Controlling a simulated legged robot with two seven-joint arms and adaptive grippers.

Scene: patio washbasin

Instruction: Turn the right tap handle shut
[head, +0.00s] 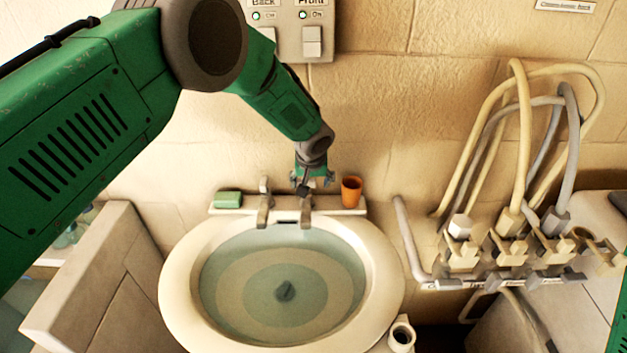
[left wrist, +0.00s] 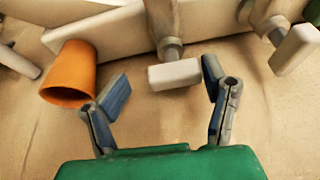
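The right tap (head: 306,205) stands on the back ledge of the washbasin (head: 175,290), left of the orange cup. My left gripper (head: 313,180) is right behind and above it, partly covering its handle. In the left wrist view, the gripper (left wrist: 163,80) is open, and the pale block-shaped right tap handle (left wrist: 174,75) shows between the fingertips, with a gap on each side. I cannot tell its depth relative to the fingers. The left tap (head: 264,205) is beside it; its handle (left wrist: 294,48) shows at the right in the wrist view. My right gripper is not in view.
The orange cup (head: 351,191) stands close right of the gripper; it also shows in the wrist view (left wrist: 70,75). Green soap (head: 228,200) lies at the ledge's left end. The basin holds water. Hoses (head: 520,130) and valves stand at right. A switch panel (head: 300,30) hangs above.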

